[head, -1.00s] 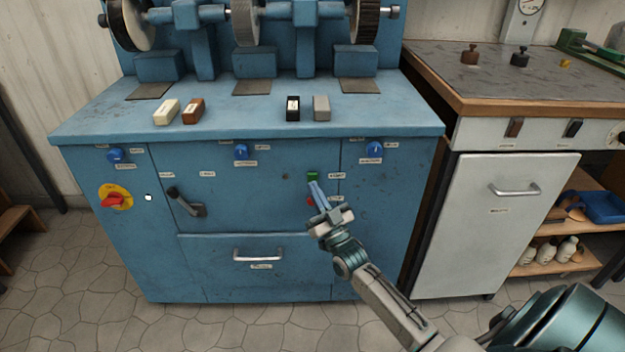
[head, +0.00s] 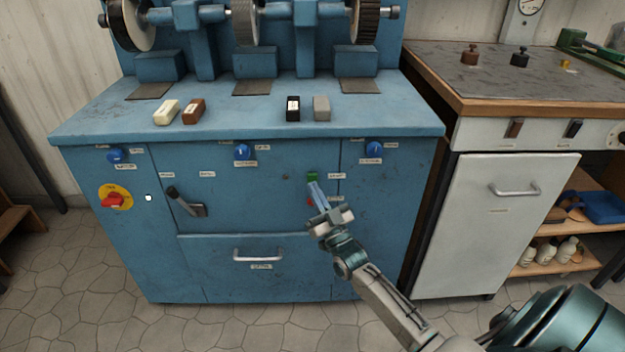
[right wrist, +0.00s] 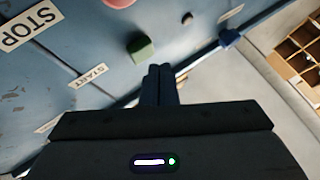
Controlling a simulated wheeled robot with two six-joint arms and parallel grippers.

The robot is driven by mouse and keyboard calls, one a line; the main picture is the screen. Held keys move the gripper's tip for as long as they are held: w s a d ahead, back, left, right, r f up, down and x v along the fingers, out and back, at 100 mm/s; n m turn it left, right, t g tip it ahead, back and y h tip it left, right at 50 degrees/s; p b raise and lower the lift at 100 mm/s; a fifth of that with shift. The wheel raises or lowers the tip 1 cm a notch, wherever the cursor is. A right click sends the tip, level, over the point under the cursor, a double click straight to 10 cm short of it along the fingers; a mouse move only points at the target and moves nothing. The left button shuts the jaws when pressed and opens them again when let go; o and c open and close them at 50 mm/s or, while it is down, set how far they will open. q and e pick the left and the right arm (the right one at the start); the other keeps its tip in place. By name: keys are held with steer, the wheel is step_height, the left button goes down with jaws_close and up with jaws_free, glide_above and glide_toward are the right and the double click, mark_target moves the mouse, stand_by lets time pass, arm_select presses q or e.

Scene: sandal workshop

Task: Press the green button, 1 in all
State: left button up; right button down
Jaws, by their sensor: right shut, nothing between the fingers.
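The green button (head: 312,176) is on the front panel of the blue machine, beside a small white label. It also shows in the right wrist view (right wrist: 141,49), with a START label near it. My right gripper (head: 314,186) is shut and empty. Its fingertips are just below the green button in the head view and close to it in the right wrist view; I cannot tell whether they touch it. A red button (right wrist: 119,3) near the STOP label is cut off at the top of the right wrist view. My left gripper is not in view.
The blue machine (head: 100,235) has blue knobs, a red-and-yellow switch (head: 113,199), a black lever (head: 187,204) and a drawer handle (head: 258,254) on its front. Several small blocks lie on its top. A white cabinet (head: 500,230) stands at the right.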

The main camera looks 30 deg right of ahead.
steer(key=shift+w, duration=0.15)
stand_by(0.6)
steer(key=shift+w+d, duration=0.2)
steer(key=shift+w, duration=0.05)
steer(key=shift+w+d, duration=0.25)
steer(key=shift+w, duration=0.1)
stand_by(0.7)
steer(key=shift+s+a+r, duration=0.1)
steer(key=shift+s+a+p, duration=0.4)
steer(key=shift+s, duration=0.25)
steer(key=shift+s, duration=0.1)
steer(key=s+a+p, duration=0.1)
steer(key=s, duration=0.1)
steer(key=s+a+p, duration=0.1)
steer(key=s, duration=0.1)
steer(key=shift+a+p, duration=0.3)
